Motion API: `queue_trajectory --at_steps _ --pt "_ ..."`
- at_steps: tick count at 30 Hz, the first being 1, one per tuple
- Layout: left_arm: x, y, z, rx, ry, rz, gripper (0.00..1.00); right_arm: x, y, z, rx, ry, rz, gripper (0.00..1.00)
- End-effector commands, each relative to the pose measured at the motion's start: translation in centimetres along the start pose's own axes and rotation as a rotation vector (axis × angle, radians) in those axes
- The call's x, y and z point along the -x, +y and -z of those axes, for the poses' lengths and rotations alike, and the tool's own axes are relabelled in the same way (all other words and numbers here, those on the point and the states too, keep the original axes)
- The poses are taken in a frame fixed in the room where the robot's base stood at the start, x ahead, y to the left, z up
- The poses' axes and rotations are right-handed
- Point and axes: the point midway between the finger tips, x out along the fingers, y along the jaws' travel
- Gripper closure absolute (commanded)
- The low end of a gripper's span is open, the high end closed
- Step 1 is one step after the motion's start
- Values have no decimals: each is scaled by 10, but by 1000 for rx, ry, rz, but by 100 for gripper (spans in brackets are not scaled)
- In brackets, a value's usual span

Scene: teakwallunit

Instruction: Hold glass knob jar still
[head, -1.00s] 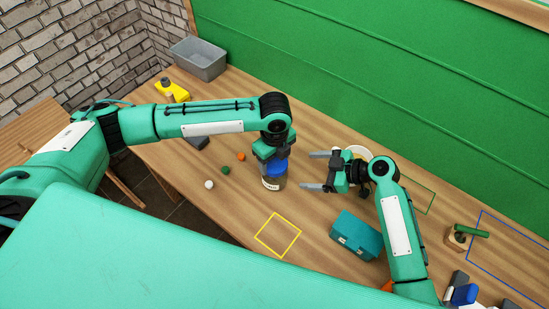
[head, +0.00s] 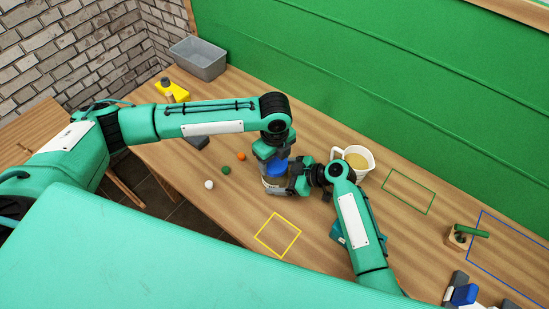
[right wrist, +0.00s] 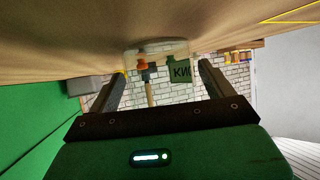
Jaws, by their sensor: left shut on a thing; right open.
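The glass knob jar (head: 268,182) stands on the wooden table, with a blue top (head: 277,169) and a pale label partly showing. My left gripper (head: 272,159) comes down from above and is shut on the jar's blue top. My right gripper (head: 279,187) is open at the jar's right side, low near the table, and hides part of the jar. In the right wrist view, a pale see-through shape, seemingly the jar's glass (right wrist: 157,52), lies between the two open fingers. Whether either finger touches it I cannot tell.
A white mug (head: 358,160) stands right of my right gripper. A green ball (head: 226,170), an orange piece (head: 241,156) and a white ball (head: 209,184) lie left of the jar. A yellow outlined square (head: 278,235) in front is empty. A teal box is mostly hidden under my right arm.

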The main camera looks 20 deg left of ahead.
Motion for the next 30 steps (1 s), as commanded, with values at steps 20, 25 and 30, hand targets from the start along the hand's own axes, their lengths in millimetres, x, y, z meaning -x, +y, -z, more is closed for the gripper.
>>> queue_trajectory --at_steps 20,25,30 --pt "0 0 0 0 0 1 56 -6 0 0 -1 0 -1 38" --pt "0 0 0 0 0 1 56 -6 0 0 -1 0 -1 38" --pt "0 0 0 0 0 1 56 -6 0 0 -1 0 -1 38"
